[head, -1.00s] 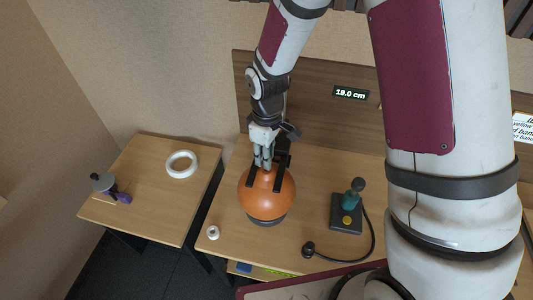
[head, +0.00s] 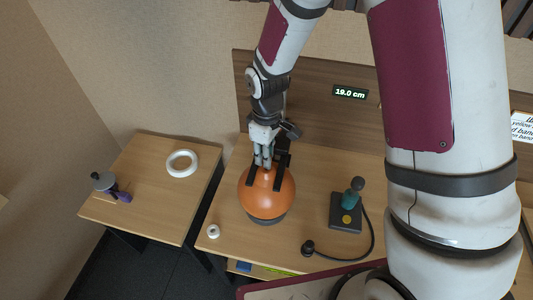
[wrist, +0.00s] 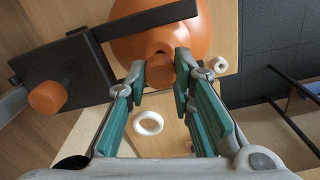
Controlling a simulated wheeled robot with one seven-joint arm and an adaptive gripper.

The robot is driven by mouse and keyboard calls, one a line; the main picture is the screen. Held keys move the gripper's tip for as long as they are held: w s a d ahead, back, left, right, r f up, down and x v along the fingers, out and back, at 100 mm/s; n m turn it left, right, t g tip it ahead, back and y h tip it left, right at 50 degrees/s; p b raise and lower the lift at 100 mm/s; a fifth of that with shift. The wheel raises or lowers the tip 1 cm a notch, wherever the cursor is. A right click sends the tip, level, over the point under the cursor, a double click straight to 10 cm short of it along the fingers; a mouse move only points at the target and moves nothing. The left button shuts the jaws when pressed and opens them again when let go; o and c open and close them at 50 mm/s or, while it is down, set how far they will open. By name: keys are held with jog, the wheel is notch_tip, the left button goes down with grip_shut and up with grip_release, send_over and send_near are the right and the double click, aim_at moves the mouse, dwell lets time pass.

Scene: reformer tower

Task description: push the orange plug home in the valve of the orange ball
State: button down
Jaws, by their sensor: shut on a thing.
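The orange ball (head: 266,192) sits on a dark ring base on the table, under the black arms of a stand (head: 283,160). The ball also shows at the top of the wrist view (wrist: 185,22). My gripper (head: 263,163) points down at the top of the ball. In the wrist view my gripper (wrist: 161,75) is shut on the orange plug (wrist: 160,71), with one fingertip on each side. The plug is at the valve on top of the ball; how deep it sits cannot be told. The valve is mostly hidden behind the plug.
An orange knob (wrist: 47,97) is on the black stand near my gripper. A pump (head: 346,212) with a black hose stands to the right. A small white ring (head: 213,231) lies left of the ball. A side table (head: 150,205) holds a larger white ring (head: 182,163). A display (head: 350,93) reads 19.0 cm.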

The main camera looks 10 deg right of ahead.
jog(key=shift+f, duration=0.65)
jog(key=shift+f, duration=0.35)
jog(key=shift+f+b, duration=0.3)
jog(key=shift+f, duration=0.15)
jog(key=c, duration=1.3)
grip_release()
jog(key=s+d+r+m+t+b, duration=0.1)
jog(key=s+d+r+m, duration=0.15)
jog(key=r, duration=0.95)
jog(key=s+d+r+m+t+b, duration=0.15)
jog(key=d+r, duration=0.25)
jog(key=r, duration=0.8)
jog(key=s+d+r+m+t, duration=0.1)
jog(key=s+d+r+m, duration=0.1)
jog(key=s, duration=0.3)
jog(key=s+d+r+m+t+b, duration=0.1)
jog(key=s+d+r+m+t, duration=0.1)
jog(key=s+r+m, duration=0.1)
jog(key=s+m, duration=0.1)
jog(key=s, duration=0.1)
jog(key=shift+s+d+m, duration=0.3)
